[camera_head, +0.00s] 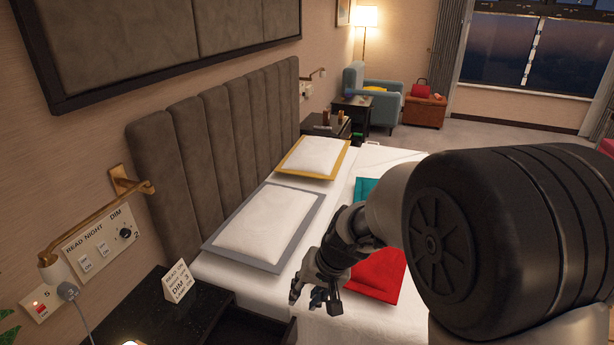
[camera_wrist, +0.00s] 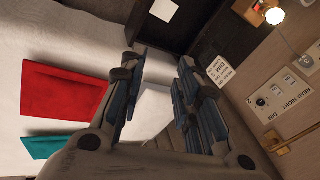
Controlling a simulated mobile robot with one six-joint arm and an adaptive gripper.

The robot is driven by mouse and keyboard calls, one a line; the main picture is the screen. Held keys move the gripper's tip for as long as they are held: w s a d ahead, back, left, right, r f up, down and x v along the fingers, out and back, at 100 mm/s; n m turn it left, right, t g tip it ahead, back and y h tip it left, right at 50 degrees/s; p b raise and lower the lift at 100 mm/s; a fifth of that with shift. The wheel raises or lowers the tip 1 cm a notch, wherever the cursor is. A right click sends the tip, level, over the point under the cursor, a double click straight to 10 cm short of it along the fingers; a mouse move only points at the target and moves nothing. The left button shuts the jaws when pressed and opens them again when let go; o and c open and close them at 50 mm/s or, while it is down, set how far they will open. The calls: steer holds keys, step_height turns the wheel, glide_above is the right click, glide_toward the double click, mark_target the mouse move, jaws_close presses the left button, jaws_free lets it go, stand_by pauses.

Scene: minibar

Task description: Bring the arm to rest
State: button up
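My gripper (camera_head: 314,302) hangs at the end of my arm above the near part of the white bed (camera_head: 310,325), close to the dark nightstand. In the wrist view, its two fingers (camera_wrist: 162,70) stand apart with a gap between them. Nothing is held in that gap; a white surface, probably the pillow, shows behind it. My large black arm joint fills the right of the head view and hides part of the bed.
A dark nightstand (camera_head: 190,325) with a small sign (camera_head: 180,282) is at lower left. A wall lamp and switch panel (camera_head: 100,247) are above it. Grey-edged (camera_head: 268,222) and yellow-edged (camera_head: 313,157) pillows lie by the headboard (camera_head: 215,125). A red cushion (camera_head: 380,275) lies beside my gripper.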

steer(key=s+d+r+n+t+h, duration=0.1)
steer(key=s+d+r, duration=0.6)
steer(key=s+r, duration=0.45)
steer(key=s+d+r+h, duration=0.1)
steer(key=s+d, duration=0.2)
steer(key=s, duration=0.3)
steer(key=s+d+r+t+h, duration=0.1)
steer(key=s+d+r, duration=0.1)
steer(key=s+d, duration=0.2)
steer(key=s, duration=0.3)
steer(key=shift+d+r+h, duration=0.15)
steer(key=shift+h, duration=0.15)
